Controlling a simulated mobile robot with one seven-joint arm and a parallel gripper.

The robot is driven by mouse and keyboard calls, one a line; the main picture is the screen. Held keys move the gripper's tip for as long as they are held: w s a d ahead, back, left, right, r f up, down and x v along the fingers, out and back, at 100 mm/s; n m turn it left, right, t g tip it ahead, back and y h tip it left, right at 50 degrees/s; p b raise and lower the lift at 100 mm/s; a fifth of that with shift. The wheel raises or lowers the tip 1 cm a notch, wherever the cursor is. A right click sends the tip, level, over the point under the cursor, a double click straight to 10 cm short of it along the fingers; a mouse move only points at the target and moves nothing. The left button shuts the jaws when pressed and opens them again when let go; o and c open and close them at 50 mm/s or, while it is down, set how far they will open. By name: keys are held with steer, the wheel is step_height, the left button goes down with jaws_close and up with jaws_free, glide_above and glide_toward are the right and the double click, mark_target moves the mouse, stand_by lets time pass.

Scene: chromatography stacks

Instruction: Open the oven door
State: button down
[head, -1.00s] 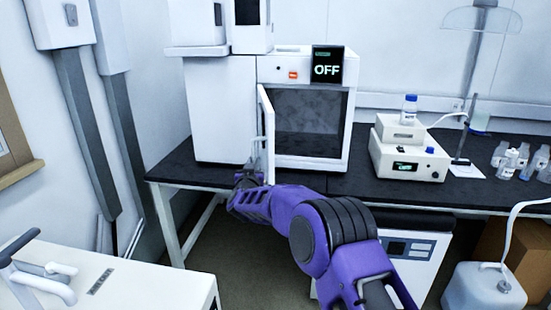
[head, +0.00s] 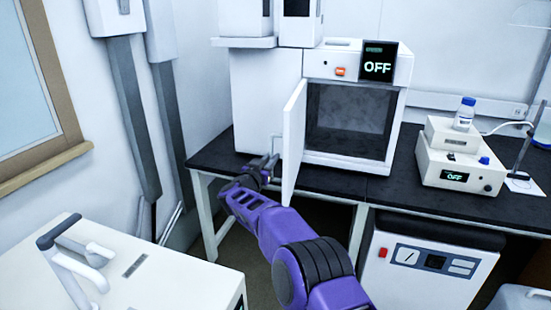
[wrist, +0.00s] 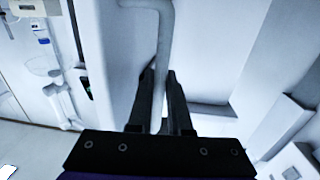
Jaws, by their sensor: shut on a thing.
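The oven (head: 353,165) is a white box with a dark interior on the black bench, and its screen (head: 378,64) reads OFF. Its white door (head: 291,145) is hinged at the left and stands swung outward, with the cavity open to view. My gripper (head: 272,163) is at the door's outer left side, by its bar handle (head: 276,143). In the wrist view my gripper (wrist: 163,80) has its two dark fingers on either side of the pale handle (wrist: 165,45), shut on it, beside the door panel (wrist: 127,50).
A stacked instrument (head: 462,165) with a blue-capped bottle (head: 464,113) stands on the bench to the right. A white unit (head: 425,275) sits under the bench. A white box with handles (head: 130,285) is at the lower left. Floor shows between.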

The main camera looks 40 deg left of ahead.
steer(key=shift+w+r, duration=0.1)
steer(key=shift+r, duration=0.05)
steer(key=c, duration=1.1)
jaws_free()
steer(key=v, duration=1.7)
steer(key=shift+s+p, duration=0.2)
steer(key=shift+p, duration=0.15)
